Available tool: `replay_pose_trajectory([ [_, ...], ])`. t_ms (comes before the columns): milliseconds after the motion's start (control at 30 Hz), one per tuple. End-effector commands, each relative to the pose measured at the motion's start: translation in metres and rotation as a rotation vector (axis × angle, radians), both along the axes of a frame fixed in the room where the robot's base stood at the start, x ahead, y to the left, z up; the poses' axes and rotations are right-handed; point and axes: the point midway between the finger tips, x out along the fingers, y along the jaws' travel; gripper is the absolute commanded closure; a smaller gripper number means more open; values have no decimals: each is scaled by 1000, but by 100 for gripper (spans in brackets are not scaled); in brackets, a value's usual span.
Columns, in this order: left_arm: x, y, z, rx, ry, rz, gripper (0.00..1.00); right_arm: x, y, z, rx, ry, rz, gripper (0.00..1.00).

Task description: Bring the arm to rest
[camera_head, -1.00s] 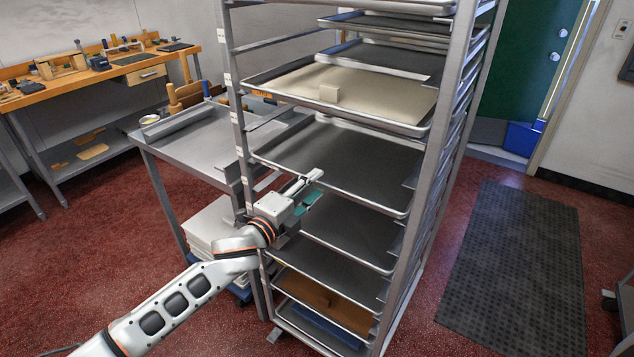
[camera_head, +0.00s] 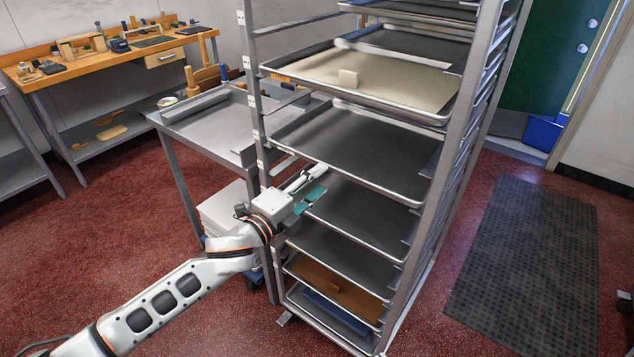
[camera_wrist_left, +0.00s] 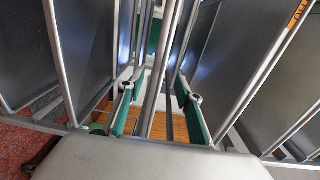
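My left arm comes in from the lower left in the head view. Its gripper (camera_head: 314,184) is beside the front left post of the tall tray rack (camera_head: 441,172), close to the edge of a middle tray (camera_head: 350,150). I cannot tell whether it touches the rack. My right gripper is not in view.
A steel table (camera_head: 215,125) stands left of the rack, with a wooden workbench (camera_head: 120,58) behind. A dark mat (camera_head: 525,255) lies on the red floor at right. Open floor lies at left.

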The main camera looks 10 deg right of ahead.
Motion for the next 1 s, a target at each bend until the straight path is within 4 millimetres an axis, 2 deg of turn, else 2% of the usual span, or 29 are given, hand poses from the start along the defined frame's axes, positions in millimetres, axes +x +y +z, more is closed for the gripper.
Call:
replay_pose_trajectory([
  [467, 0, 0, 0, 0, 0, 0, 65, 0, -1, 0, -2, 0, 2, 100],
  [567, -4, 3, -8, -27, 36, 9, 65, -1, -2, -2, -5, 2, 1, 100],
  [667, -13, 11, -26, -99, 123, 37, 65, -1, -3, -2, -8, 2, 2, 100],
  [767, -26, 26, -53, -204, 252, 86, 65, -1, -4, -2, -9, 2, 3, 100],
  [1000, -63, 86, -129, -466, 565, 259, 65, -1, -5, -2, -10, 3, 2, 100],
])
